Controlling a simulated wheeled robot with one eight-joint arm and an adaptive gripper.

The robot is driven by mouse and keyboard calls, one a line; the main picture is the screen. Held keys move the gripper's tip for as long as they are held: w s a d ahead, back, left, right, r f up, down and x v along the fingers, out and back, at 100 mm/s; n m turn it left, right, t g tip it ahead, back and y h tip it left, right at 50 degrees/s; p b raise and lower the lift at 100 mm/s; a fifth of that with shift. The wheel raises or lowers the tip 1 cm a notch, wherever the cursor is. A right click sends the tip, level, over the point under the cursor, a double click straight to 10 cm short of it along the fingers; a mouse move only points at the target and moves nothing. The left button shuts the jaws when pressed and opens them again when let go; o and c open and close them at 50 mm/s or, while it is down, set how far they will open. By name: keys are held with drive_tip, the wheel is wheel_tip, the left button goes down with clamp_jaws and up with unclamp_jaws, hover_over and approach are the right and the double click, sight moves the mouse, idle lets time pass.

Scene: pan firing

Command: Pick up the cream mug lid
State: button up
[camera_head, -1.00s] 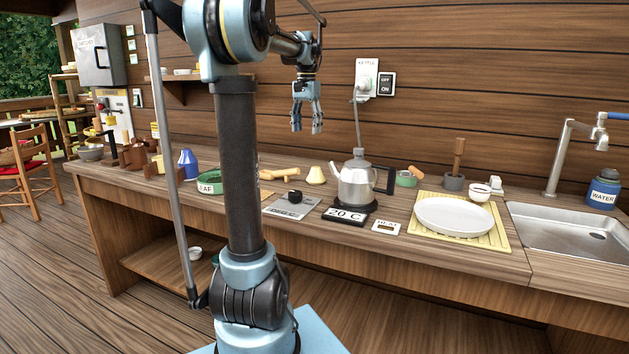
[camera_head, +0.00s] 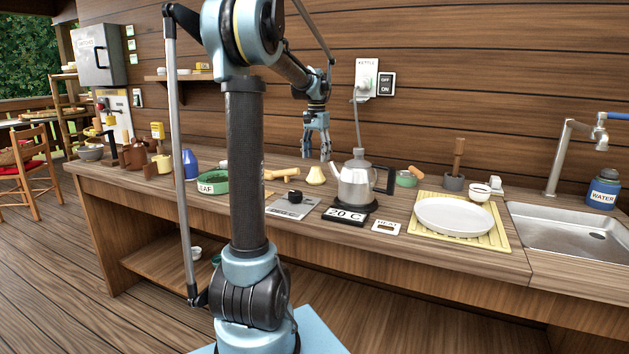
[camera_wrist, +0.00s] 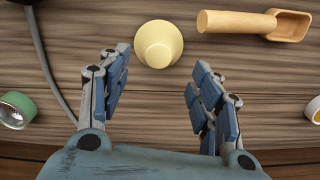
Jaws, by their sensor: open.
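The cream mug lid (camera_head: 315,175) is a pale yellow, cone-like piece standing on the counter, left of the kettle. In the wrist view the lid (camera_wrist: 158,44) shows from above, ahead of and between the fingers, apart from both. My gripper (camera_head: 317,154) hangs fingers down above the counter, above and behind the lid. In the wrist view my gripper (camera_wrist: 160,92) is open, with nothing between its fingertips.
The kettle (camera_head: 356,186) stands close to the lid's right, its cord rising to the wall. A wooden scoop (camera_head: 283,173) lies to the left and also shows in the wrist view (camera_wrist: 262,24). A scale (camera_head: 292,206) lies in front. The wooden wall is close behind.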

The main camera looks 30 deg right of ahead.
sight(316, 168)
drive_tip(key=shift+s+a+f, duration=0.1)
drive_tip(key=shift+f, duration=1.45)
drive_tip(key=shift+s+a+f, duration=0.1)
drive_tip(key=shift+f, duration=1.45)
drive_tip(key=c, duration=1.2)
